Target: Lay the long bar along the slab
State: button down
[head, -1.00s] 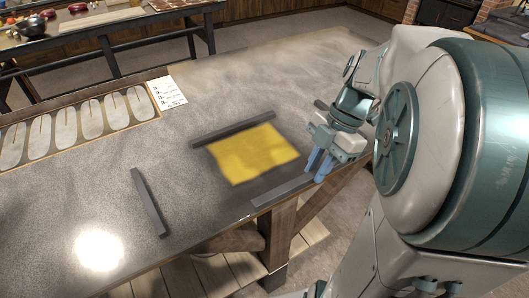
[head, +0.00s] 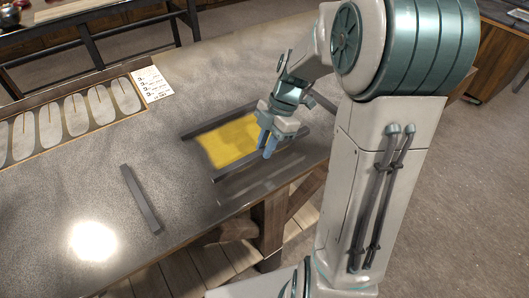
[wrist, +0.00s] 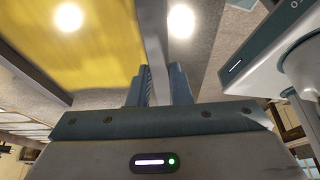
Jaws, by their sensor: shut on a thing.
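A flat yellow slab (head: 230,142) lies on the grey worktop. My gripper (head: 268,148) is over the slab's right, front part, shut on a long dark grey bar (head: 290,146). The bar runs along the slab's front edge, and a blurred dark strip shows on the worktop just in front of it. I cannot tell how high the bar is. In the wrist view the bar (wrist: 155,45) passes between the fingers (wrist: 158,85), with the yellow slab (wrist: 90,45) on its left. Another dark bar (head: 205,126) lies along the slab's back edge.
A separate dark bar (head: 141,198) lies alone on the left of the worktop (head: 75,185). A rack of pale oval pieces (head: 75,115) and a white printed sheet (head: 151,83) are at the back left. A dark rod end (head: 322,101) shows right of my gripper.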

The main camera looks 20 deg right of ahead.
jog(key=shift+w+a+f+p, duration=0.1)
jog(key=shift+f+p, duration=0.25)
jog(key=shift+f, duration=1.7)
jog(key=shift+f, duration=0.15)
jog(key=c, duration=1.3)
grip_release()
